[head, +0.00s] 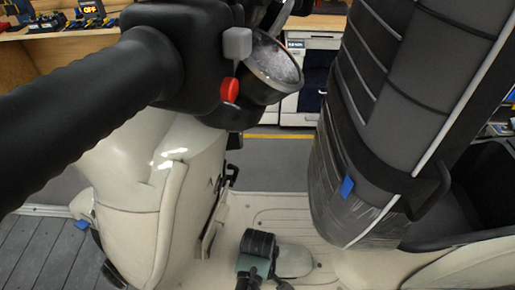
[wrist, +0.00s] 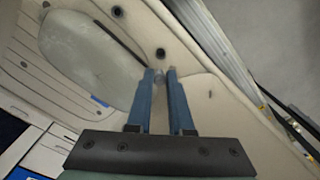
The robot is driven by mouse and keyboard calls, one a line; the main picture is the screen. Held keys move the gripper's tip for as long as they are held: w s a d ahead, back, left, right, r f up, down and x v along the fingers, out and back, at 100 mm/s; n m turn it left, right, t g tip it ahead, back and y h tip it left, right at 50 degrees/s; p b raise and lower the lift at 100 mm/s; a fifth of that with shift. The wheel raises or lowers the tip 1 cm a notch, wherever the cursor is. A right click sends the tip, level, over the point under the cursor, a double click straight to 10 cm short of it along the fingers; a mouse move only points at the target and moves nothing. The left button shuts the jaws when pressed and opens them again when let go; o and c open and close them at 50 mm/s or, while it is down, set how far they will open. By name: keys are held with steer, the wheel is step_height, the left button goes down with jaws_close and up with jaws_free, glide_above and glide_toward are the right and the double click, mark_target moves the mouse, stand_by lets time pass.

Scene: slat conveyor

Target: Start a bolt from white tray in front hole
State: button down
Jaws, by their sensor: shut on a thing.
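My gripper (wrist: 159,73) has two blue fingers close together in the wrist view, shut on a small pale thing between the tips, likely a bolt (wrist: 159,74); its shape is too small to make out. The tips are close to a dark round hole (wrist: 161,52) in the cream floor panel. Another dark hole (wrist: 117,11) is farther up and left. I cannot tell whether the bolt touches the hole. A pale oval tray (wrist: 88,60) lies left of the fingers; no bolts are clear in it. In the head view my gripper (head: 262,272) is low over the floor, beside the tray (head: 294,261).
The cream floor panel (head: 285,208) belongs to a scooter. A dark quilted seat (head: 385,110) stands at the right. The panel beyond my gripper is bare.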

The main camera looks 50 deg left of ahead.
steer(key=shift+s+d+f, duration=0.1)
steer(key=shift+f, duration=0.55)
step_height(320, 180, down, 6)
steer(key=b, duration=0.6)
steer(key=shift+r, duration=0.2)
steer(key=shift+r+m+p, duration=0.25)
steer(key=shift+m+p, duration=0.05)
steer(key=shift+r+m, duration=0.1)
steer(key=shift+m, duration=0.5)
steer(key=m+p, duration=0.1)
steer(key=m, duration=0.4)
steer(key=shift+p, duration=0.35)
steer(key=m+p, duration=0.1)
steer(key=m, duration=0.8)
steer(key=shift+s, duration=0.1)
steer(key=n+p, duration=0.1)
steer(key=n, duration=0.4)
steer(key=n+p, duration=0.1)
steer(key=n, duration=1)
steer(key=shift+p, duration=0.4)
steer(key=shift+f+b, duration=0.55)
steer(key=shift+f, duration=0.2)
